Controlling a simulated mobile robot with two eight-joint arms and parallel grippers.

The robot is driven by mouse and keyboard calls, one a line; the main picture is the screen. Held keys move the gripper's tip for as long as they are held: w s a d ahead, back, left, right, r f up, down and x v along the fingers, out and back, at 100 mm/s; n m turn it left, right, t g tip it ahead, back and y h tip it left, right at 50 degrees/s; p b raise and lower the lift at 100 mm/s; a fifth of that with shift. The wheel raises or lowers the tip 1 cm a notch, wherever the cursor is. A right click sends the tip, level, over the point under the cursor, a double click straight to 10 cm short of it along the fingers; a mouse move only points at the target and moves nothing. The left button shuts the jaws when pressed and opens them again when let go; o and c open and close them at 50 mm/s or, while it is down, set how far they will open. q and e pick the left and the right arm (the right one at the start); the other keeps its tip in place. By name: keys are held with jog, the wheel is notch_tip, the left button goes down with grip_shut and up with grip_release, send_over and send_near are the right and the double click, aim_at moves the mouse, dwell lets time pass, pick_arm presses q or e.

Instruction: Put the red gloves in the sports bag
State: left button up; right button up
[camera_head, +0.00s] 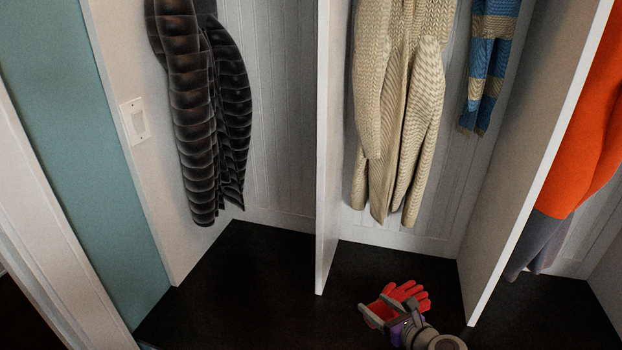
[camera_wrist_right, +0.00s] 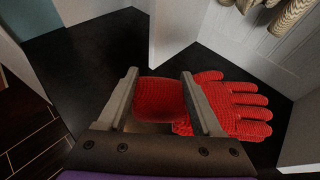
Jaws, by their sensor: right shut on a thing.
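The red gloves (camera_head: 407,290) are knitted and show low in the middle compartment, over the dark bench surface. In the right wrist view the red gloves (camera_wrist_right: 240,105) show a cuff part between the two fingers, and a hand part with spread fingers lies to the right. My right gripper (camera_head: 384,309) is shut on the red gloves; it also shows in the right wrist view (camera_wrist_right: 159,78). I cannot tell whether the gloves still touch the bench. The sports bag is not in view. My left gripper is not in view.
White upright dividers (camera_head: 325,150) (camera_head: 535,170) part the cubbies. The dark bench (camera_head: 240,290) at left is clear.

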jog(key=r, duration=0.1)
jog(key=d+r+m+h+p, duration=0.1)
jog(key=r+h, duration=0.1)
jog(key=r, duration=0.1)
jog(key=shift+s+d+m+t, duration=0.15)
jog(key=shift+d+m+t, duration=0.15)
jog(key=shift+m+t, duration=0.1)
pick_arm(q)
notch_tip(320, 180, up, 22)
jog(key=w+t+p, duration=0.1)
jog(key=p, duration=1.7)
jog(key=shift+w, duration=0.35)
pick_arm(e)
notch_tip(320, 180, up, 17)
jog(key=shift+w+r, duration=0.15)
jog(key=shift+w, duration=0.1)
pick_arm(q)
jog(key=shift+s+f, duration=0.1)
pick_arm(e)
jog(key=shift+s, duration=0.1)
jog(key=shift+a, duration=0.1)
